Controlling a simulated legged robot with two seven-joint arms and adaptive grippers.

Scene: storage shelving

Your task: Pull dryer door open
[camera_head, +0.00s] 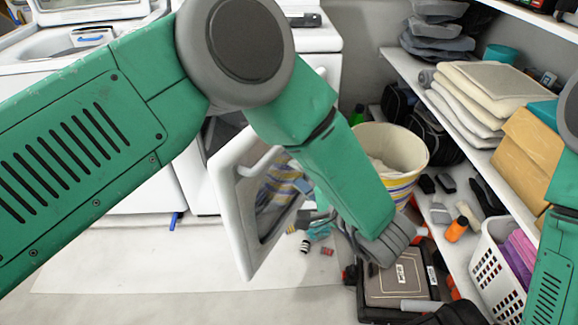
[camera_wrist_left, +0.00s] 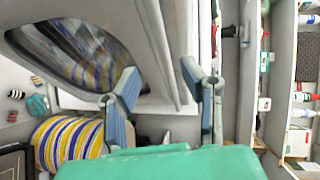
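The dryer door (camera_head: 226,165), a white frame with a dark window, stands swung out from the white dryer (camera_head: 318,68) in the head view. My left arm hides much of the dryer front. My left gripper (camera_head: 309,200) is beside the door's window side, partly hidden behind my forearm. In the left wrist view the gripper (camera_wrist_left: 162,75) has its two blue-padded fingers wide apart with nothing held. The door (camera_wrist_left: 172,40) and its window fill the upper left there, close to the fingers; contact cannot be told. My right gripper is out of view.
A striped basket (camera_head: 402,148) stands behind my left forearm. A black case (camera_head: 395,285) lies on the floor below. Shelves (camera_head: 455,125) with folded cloths and a white laundry basket (camera_head: 490,270) line the right. The floor (camera_head: 120,260) at left is clear.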

